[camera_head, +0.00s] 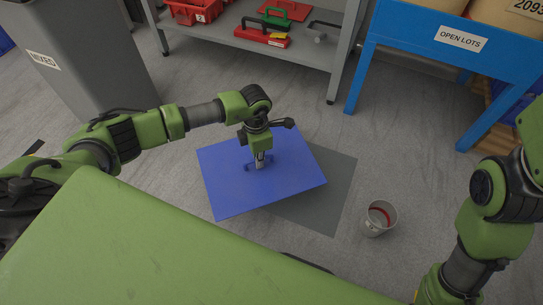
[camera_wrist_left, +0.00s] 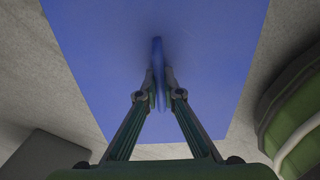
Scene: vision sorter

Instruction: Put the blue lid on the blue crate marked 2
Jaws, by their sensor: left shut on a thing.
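The blue lid (camera_head: 222,190) is a flat panel with an upright handle (camera_head: 248,167) in its middle, held over the floor in the head view. My left gripper (camera_head: 260,163) is shut on that handle. The left wrist view shows the two fingers (camera_wrist_left: 159,90) on either side of the handle, with the lid (camera_wrist_left: 95,60) filling most of the picture. The blue crate marked 2 cannot be made out. My right arm shows at the right of the head view, but its gripper is out of view.
A dark grey mat (camera_head: 325,205) lies partly under the lid. A grey bin labelled MIXED (camera_head: 85,60), a grey shelf (camera_head: 270,45) with red crates and lids, and a blue OPEN LOTS table (camera_head: 445,42) stand behind.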

